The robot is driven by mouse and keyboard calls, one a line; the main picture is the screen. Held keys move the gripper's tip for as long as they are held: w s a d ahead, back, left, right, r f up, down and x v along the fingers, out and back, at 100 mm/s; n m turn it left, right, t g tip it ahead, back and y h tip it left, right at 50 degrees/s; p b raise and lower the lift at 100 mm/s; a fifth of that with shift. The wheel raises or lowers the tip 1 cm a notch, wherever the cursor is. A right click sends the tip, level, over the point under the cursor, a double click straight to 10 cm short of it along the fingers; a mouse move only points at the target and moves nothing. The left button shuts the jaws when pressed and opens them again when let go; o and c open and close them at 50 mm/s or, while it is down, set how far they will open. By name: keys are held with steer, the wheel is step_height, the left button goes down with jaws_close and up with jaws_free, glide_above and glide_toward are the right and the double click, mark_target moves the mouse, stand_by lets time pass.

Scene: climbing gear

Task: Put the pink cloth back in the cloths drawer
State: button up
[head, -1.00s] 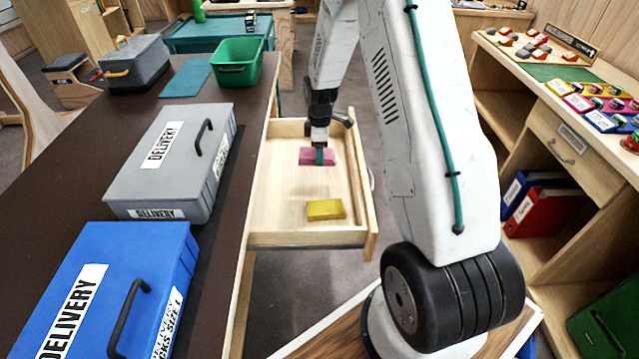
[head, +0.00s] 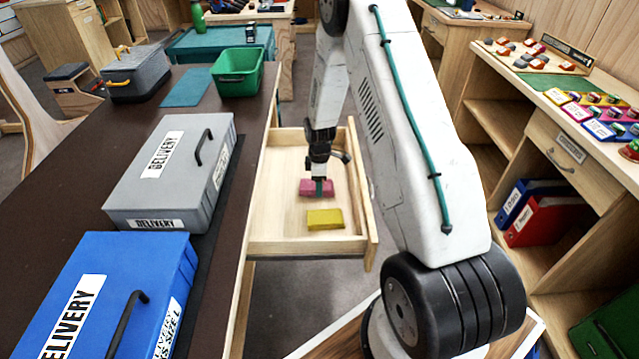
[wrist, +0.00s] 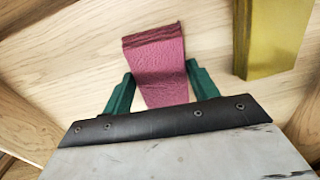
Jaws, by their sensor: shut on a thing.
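The pink cloth (head: 318,188) is a small folded pad, low inside the open wooden drawer (head: 283,222). My gripper (head: 319,184) reaches down into the drawer and is shut on the cloth. In the wrist view the pink cloth (wrist: 158,66) sits between the two green fingers of my gripper (wrist: 154,88). I cannot tell whether the cloth touches the drawer floor. A yellow cloth (head: 325,219) lies in the drawer just in front of the pink one; it also shows at the upper right of the wrist view (wrist: 274,36).
The drawer opens from the dark bench (head: 80,190) at the left. On it stand a blue delivery case (head: 150,265), a grey delivery case (head: 150,195) and a green bin (head: 238,75). A wooden shelf unit (head: 540,150) stands at the right. The drawer's left part is bare.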

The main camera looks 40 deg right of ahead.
steer(key=shift+f, duration=0.25)
steer(key=shift+f, duration=0.15)
steer(key=o, duration=0.9)
steer(key=shift+o, duration=0.2)
